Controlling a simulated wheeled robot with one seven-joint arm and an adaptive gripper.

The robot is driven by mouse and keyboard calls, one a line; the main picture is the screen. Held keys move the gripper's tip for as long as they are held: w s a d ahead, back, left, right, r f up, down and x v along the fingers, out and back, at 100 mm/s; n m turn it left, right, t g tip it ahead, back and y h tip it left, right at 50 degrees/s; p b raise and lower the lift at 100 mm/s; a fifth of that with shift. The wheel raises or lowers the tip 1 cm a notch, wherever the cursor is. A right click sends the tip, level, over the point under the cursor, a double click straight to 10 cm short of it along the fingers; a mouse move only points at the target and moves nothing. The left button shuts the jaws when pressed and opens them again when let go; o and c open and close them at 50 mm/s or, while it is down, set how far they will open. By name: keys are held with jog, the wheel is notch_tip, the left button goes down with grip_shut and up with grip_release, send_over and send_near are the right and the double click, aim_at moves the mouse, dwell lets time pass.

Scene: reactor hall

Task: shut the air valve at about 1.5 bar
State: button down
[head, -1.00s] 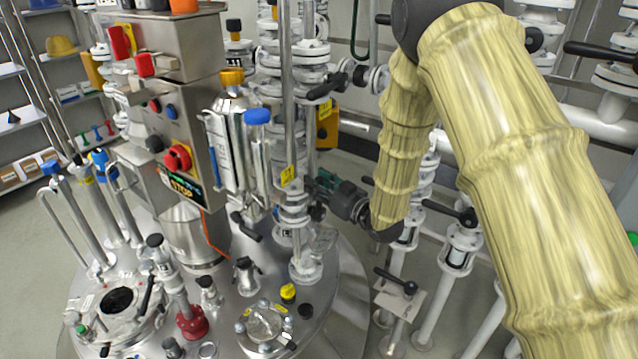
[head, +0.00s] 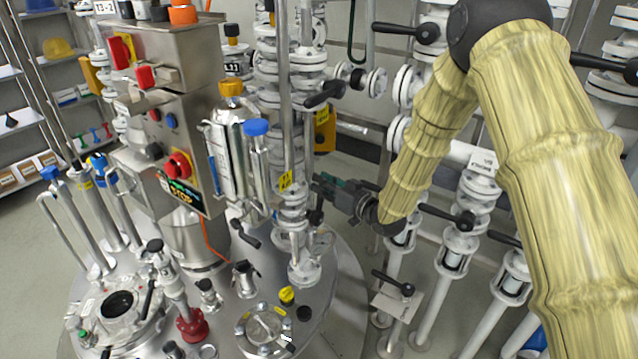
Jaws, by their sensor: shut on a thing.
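My gripper (head: 326,187) is dark and reaches in from the right, at the flanged pipe stack on the reactor lid. Its jaws are shut on what looks like the air valve's handle, mostly hidden by the fingers. The valve's flanged white and steel body (head: 293,197) stands upright just left of the fingertips, below a yellow tag (head: 286,181). The handle's exact angle cannot be made out. A small round face (head: 322,239) low beside the stack may be a gauge, but no pressure reading is legible.
A black lever (head: 325,94) juts out above. White pipes with black-handled valves (head: 458,245) crowd the right, under my arm.

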jog(key=shift+w+d+f+m+g+p, duration=0.15)
jog(key=shift+w+d+f+m+p, duration=0.2)
jog(key=shift+w+m, duration=0.3)
jog(key=shift+w+d+f+m+g+p, duration=0.1)
jog(key=shift+w+d+f+m+g, duration=0.15)
jog(key=shift+w+d+m, duration=0.4)
jog(key=shift+w+d+f+m+g+p, duration=0.1)
jog(key=shift+w+d+f+m+p, duration=0.25)
jog(key=shift+m, duration=0.45)
jog(key=shift+a+f, duration=0.1)
jog(key=c, duration=1.3)
grip_release()
jog(key=v, duration=1.2)
